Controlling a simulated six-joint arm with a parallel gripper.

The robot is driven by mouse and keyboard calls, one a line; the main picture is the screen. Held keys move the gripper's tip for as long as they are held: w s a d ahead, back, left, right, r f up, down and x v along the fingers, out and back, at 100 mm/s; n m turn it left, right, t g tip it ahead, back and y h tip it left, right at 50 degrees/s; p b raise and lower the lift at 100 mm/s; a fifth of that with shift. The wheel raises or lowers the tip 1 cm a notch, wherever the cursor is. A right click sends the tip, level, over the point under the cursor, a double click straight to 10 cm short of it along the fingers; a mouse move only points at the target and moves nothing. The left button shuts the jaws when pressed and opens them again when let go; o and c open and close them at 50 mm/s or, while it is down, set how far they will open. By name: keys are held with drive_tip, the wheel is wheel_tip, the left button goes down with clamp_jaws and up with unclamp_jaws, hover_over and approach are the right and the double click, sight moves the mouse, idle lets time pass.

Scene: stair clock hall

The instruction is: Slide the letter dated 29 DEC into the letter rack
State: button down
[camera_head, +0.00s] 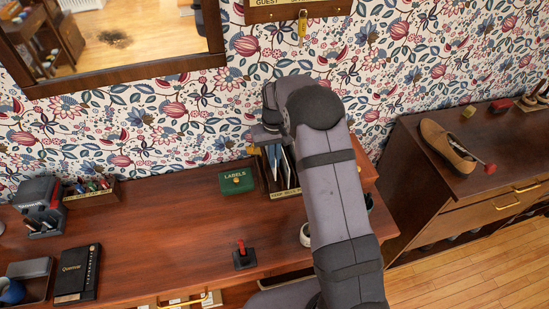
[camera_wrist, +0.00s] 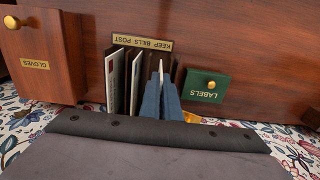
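The dark wooden letter rack (camera_wrist: 173,68) stands on the desk, with a brass plate (camera_wrist: 142,42) reading KEEP BILLS POST. In the head view the rack is partly behind my arm, and its plate (camera_head: 285,193) shows. Pale letters (camera_wrist: 115,80) stand upright in the rack to the left of my fingers in the wrist view. My gripper (camera_wrist: 161,90) points down into the rack, its blue-grey fingers close together around a thin pale edge (camera_wrist: 160,66), seemingly a letter seen edge-on. No date is readable. My arm hides most of the gripper in the head view.
A green LABELS box (camera_head: 236,181) stands close beside the rack. A small black stand with a red top (camera_head: 244,256) is nearer the desk front. A GLOVES drawer (camera_wrist: 36,62) is across the rack in the wrist view. The desk's middle is clear.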

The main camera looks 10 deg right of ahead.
sight(275, 169)
drive_tip(key=shift+f+b, duration=1.65)
drive_tip(key=shift+f, duration=1)
drive_tip(key=c, duration=1.5)
unclamp_jaws()
drive_tip(key=shift+c, duration=0.2)
drive_tip(key=shift+r+p, duration=2.5)
drive_tip(key=shift+r, duration=0.95)
